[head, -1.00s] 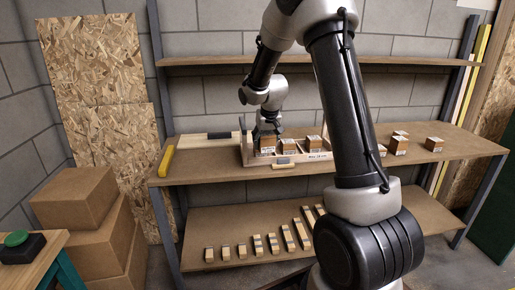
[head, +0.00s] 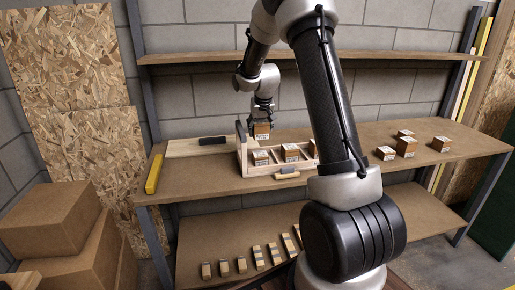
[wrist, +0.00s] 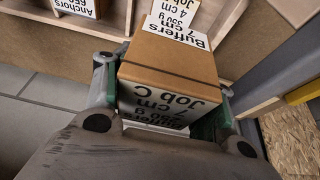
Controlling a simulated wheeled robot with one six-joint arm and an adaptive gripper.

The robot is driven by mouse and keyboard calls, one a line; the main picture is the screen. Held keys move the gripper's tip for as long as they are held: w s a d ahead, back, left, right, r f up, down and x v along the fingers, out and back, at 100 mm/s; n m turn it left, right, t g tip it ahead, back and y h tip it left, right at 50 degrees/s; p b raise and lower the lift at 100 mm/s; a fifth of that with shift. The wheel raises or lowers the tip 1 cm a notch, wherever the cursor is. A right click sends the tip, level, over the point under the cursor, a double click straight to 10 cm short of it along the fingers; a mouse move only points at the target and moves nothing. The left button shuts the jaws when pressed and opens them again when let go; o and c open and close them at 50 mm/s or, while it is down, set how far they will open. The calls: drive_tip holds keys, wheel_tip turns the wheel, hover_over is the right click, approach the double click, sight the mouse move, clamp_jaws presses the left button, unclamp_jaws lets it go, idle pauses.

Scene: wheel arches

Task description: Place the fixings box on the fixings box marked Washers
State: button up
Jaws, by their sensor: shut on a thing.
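My gripper (head: 263,112) is shut on a small brown fixings box (head: 262,131) and holds it above the left part of a wooden tray (head: 271,172). In the wrist view my gripper (wrist: 163,90) has its fingers on both sides of this box (wrist: 178,62), whose label reads Buffers, 7 cm, Job C. Below it in the wrist view is a box labelled Anchors (wrist: 75,7) and a label ending in 4 cm, Job C (wrist: 178,12). No label reading Washers is legible in either view.
Boxes stand in the tray, one at its left (head: 261,158) and one at its middle (head: 290,153). Several more boxes (head: 406,147) stand on the bench (head: 350,185) to the right. A yellow level (head: 154,174) lies at the left. My arm hides part of the bench.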

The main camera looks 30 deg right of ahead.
sight(260, 152)
wheel_tip(260, 152, down, 8)
drive_tip(key=shift+r, duration=0.25)
drive_tip(key=o, duration=1.2)
drive_tip(key=shift+f, duration=0.1)
